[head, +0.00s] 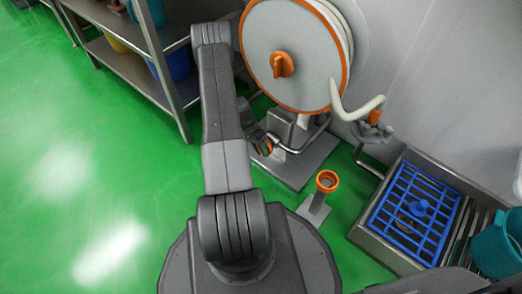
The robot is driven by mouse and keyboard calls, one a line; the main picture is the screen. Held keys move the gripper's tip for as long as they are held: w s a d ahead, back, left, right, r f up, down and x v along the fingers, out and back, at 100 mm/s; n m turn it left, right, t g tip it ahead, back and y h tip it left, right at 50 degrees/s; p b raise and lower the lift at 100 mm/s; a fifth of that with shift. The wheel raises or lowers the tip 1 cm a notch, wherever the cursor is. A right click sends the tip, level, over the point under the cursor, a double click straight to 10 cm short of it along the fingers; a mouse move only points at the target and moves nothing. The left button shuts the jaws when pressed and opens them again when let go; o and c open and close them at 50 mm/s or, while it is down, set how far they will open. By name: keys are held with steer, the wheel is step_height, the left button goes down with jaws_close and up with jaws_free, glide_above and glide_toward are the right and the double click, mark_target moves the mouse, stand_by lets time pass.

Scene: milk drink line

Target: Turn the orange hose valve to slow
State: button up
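The hose reel (308,76) is a large pale disc with an orange rim, wound with cream hose. It has an orange knob (283,65) at its centre. My gripper (260,138) is at this orange part, mostly hidden behind my arm. I cannot tell whether it touches the part or whether its fingers are open. The hose end has an orange fitting (375,117) at the right.
An orange-rimmed funnel on a stand (327,181) is to the right of my arm. A metal basin with a blue rack (412,212) and a teal bucket (497,246) are at lower right. A metal shelf (125,62) stands upper left. The green floor at left is clear.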

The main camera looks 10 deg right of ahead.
steer(key=p+v, duration=0.4)
steer(key=v, duration=1)
steer(key=shift+f, duration=0.1)
steer(key=b+x, duration=0.4)
steer(key=x, duration=0.9)
steer(key=shift+s+d+f, duration=0.15)
steer(key=shift+f, duration=0.2)
